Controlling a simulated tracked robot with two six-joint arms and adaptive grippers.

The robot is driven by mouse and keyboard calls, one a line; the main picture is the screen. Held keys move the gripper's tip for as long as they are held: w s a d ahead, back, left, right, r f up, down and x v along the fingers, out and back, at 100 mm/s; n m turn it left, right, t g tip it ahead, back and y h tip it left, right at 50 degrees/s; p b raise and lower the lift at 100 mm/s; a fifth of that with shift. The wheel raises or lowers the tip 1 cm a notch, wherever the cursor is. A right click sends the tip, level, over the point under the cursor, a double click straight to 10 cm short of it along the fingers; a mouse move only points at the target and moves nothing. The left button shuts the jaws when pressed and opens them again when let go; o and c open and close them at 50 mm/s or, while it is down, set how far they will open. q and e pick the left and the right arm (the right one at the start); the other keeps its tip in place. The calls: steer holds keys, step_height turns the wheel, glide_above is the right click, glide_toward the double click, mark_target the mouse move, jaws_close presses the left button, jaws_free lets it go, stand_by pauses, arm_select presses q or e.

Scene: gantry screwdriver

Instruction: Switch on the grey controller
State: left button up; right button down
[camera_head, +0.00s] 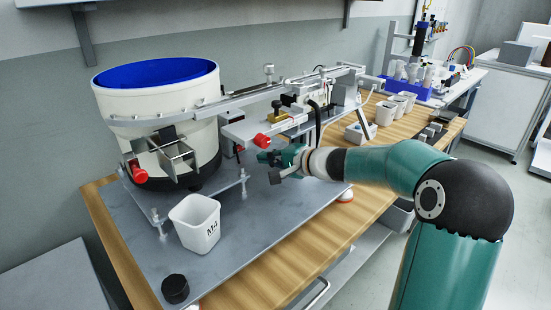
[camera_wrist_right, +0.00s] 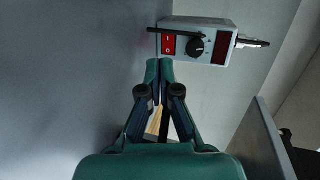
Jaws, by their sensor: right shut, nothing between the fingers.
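The grey controller (camera_wrist_right: 217,27) shows at the top of the right wrist view. It has a red rocker switch (camera_wrist_right: 168,45) marked I and O, a black knob and a dark red display window. My right gripper (camera_wrist_right: 160,67) is shut and empty, its fingertips just below the switch in that view; I cannot tell whether they touch. In the head view my right gripper (camera_head: 266,160) is low over the metal plate, right of the white bowl. The controller is not clear there. My left gripper is not in view.
The white feeder bowl (camera_head: 160,115) with a blue inside stands on the grey metal plate (camera_head: 255,220). A white M4 cup (camera_head: 196,222) and a black round knob (camera_head: 175,289) are at the front. A metal rail with red-tipped parts runs above my right gripper.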

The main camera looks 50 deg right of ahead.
mark_target(236, 151)
steer(key=x, duration=0.5)
steer(key=r+p+x, duration=0.1)
steer(key=x, duration=0.2)
steer(key=shift+w, duration=0.5)
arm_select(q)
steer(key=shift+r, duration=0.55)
